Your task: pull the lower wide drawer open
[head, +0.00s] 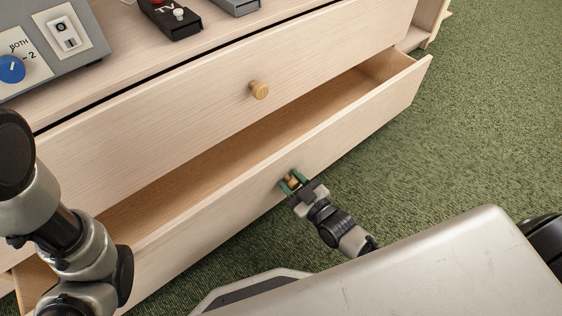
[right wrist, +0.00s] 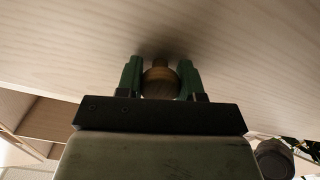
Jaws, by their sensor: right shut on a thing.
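The lower wide drawer (head: 345,136) of the pale wooden cabinet stands partly open, and its inside looks empty where it shows. My right gripper (head: 291,181) is at the drawer's front and is shut on its round wooden knob. In the right wrist view the knob (right wrist: 160,82) sits between the two green fingers, close to the drawer front (right wrist: 235,50). My left arm comes in at the left edge of the head view, but its gripper is out of the picture.
The upper drawer (head: 190,115) is shut and has a wooden knob (head: 259,90). A grey panel with a blue dial (head: 12,68) and a black TV switch box (head: 172,22) stand on the cabinet top. Green carpet (head: 480,130) lies clear to the right.

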